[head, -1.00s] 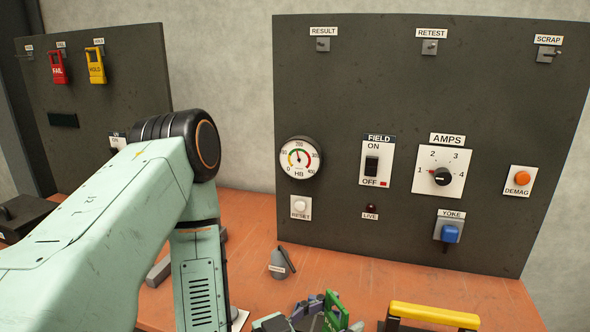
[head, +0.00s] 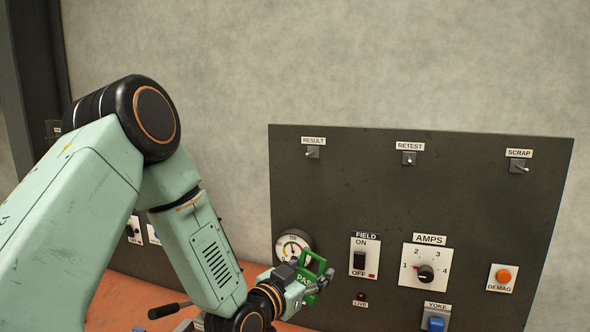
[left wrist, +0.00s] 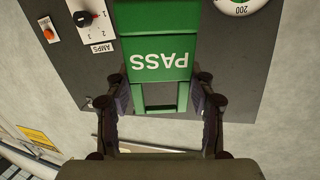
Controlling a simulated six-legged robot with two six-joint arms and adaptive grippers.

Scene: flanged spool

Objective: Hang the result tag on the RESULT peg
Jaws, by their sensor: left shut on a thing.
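The RESULT peg (head: 313,153) sticks out near the top left of the dark panel, under its white label. The green PASS tag (head: 312,270) is in my left gripper (head: 303,284), in front of the panel's lower left by the gauge. The tag is below the peg and apart from it. In the left wrist view the green tag (left wrist: 155,52) shows its PASS lettering upside down, with a frame-like opening at its lower end between the two fingers (left wrist: 160,108). My right gripper is not in view.
The RETEST peg (head: 408,158) and SCRAP peg (head: 517,166) stand to the right on the same panel. The HB gauge (head: 293,247), FIELD switch (head: 359,258) and AMPS knob (head: 425,275) are lower down, near the tag.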

